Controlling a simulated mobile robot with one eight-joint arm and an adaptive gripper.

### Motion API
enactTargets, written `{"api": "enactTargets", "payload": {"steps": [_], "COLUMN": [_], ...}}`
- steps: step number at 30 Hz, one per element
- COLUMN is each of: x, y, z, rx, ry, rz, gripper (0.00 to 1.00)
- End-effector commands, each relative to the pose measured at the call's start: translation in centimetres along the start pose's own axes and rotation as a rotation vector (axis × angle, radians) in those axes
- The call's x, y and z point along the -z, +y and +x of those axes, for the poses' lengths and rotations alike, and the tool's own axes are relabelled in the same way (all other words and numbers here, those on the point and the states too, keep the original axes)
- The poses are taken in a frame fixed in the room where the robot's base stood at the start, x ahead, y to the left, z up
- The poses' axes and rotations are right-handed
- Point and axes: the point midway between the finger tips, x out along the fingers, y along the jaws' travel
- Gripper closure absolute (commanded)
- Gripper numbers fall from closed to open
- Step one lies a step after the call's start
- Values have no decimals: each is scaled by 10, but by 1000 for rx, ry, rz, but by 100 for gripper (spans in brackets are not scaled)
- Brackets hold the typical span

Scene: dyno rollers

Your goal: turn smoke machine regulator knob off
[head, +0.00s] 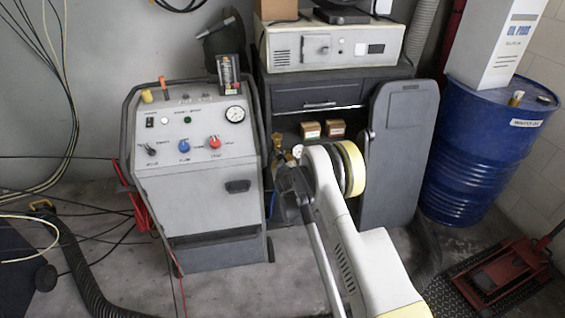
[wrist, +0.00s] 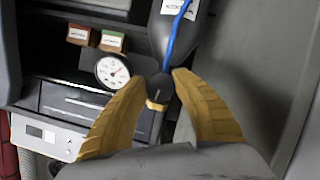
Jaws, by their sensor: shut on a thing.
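The grey smoke machine cabinet (head: 197,213) stands at the left in the head view, with small black, blue and red knobs on its sloped panel. My gripper (head: 287,168) is to its right, low in front of the dark cabinet. In the wrist view the yellow fingers of my gripper (wrist: 158,80) are closed around a small dark knob (wrist: 157,94) with a pale mark. A round white gauge (wrist: 112,71) is beside it; it also shows in the head view (head: 297,151). My arm hides the knob in the head view.
A dark drawer cabinet (head: 310,97) is behind my gripper. A grey upright panel (head: 398,150) stands to its right, near a blue drum (head: 478,150). A red floor jack (head: 500,275) lies at lower right. Cables and a black hose (head: 80,265) cover the left floor.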

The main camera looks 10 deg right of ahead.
Motion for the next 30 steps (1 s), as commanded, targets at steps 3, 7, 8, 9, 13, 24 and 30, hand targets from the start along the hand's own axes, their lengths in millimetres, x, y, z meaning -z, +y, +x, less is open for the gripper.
{"api": "enactTargets", "payload": {"steps": [3,7,8,9,13,24,30], "x": [0,1,1,1,1,1,0], "y": [0,1,1,1,1,1,1], "z": [0,0,0,0,0,0,0], "rx": [-27,-51,-54,-60,-71,-76,-76], "ry": [-2,-4,-4,-4,-5,-7,-7], "rz": [-66,-121,-130,-143,-169,-182,-181], "gripper": [97,97,97,97,97,97,43]}}
